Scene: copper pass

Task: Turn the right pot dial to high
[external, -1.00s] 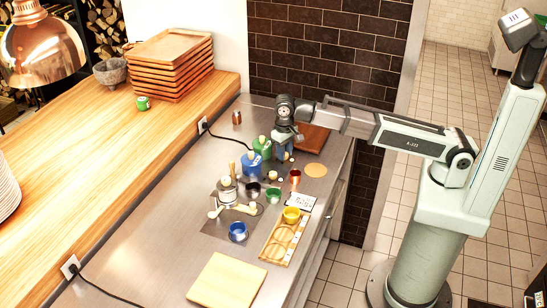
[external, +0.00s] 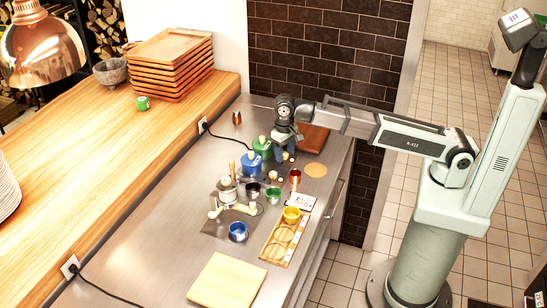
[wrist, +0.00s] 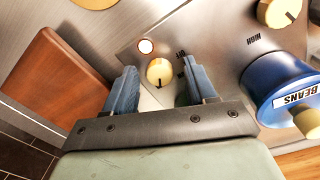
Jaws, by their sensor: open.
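My gripper (wrist: 159,68) is open, with two blue fingers. A cream round dial (wrist: 160,72) with a dark pointer line shows between the fingertips in the wrist view, with gaps on both sides. Its pointer is toward the lower part of the picture. A second cream dial (wrist: 280,11) is at the top right. A blue pot (wrist: 272,80) labelled BEANS sits at the right. In the external view the blue pot (external: 251,166) and a green pot (external: 262,149) stand beside my gripper (external: 285,155), which partly hides the dial area.
A pale round light (wrist: 146,47) is near the dial. A brown board (wrist: 62,82) lies left of my fingers.

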